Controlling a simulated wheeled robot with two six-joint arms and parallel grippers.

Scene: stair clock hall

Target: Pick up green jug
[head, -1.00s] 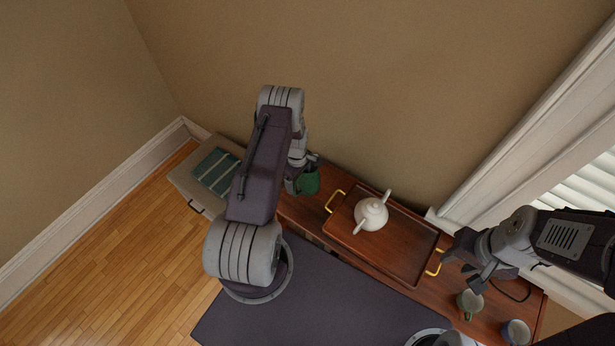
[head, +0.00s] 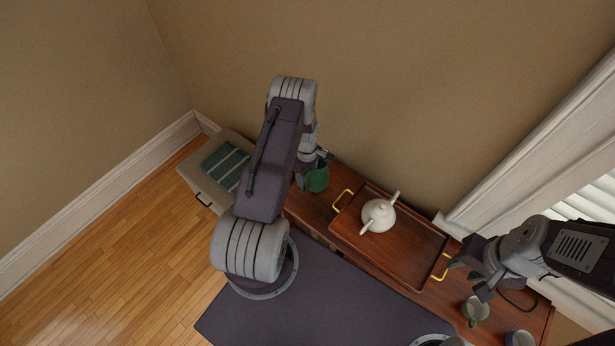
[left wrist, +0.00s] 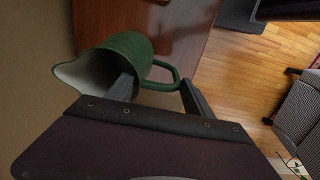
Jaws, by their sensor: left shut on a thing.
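The green jug (head: 318,180) is at the left end of the wooden cabinet top, partly hidden by my left arm. In the left wrist view the jug (left wrist: 136,48) shows its pale open mouth toward the left and its handle toward the right. My left gripper (head: 310,162) is shut on the jug at its handle; its fingers (left wrist: 160,94) show on either side of the handle. I cannot tell whether the jug's base touches the wood. My right gripper (head: 469,277) is open and empty over the cabinet's right part.
A wooden tray (head: 412,262) with yellow handles bears a white teapot (head: 378,215). A green mug (head: 475,309) and a blue mug (head: 520,339) stand at the right end. A beige box (head: 200,183) with a striped teal cloth (head: 226,166) is left. The wall is close behind.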

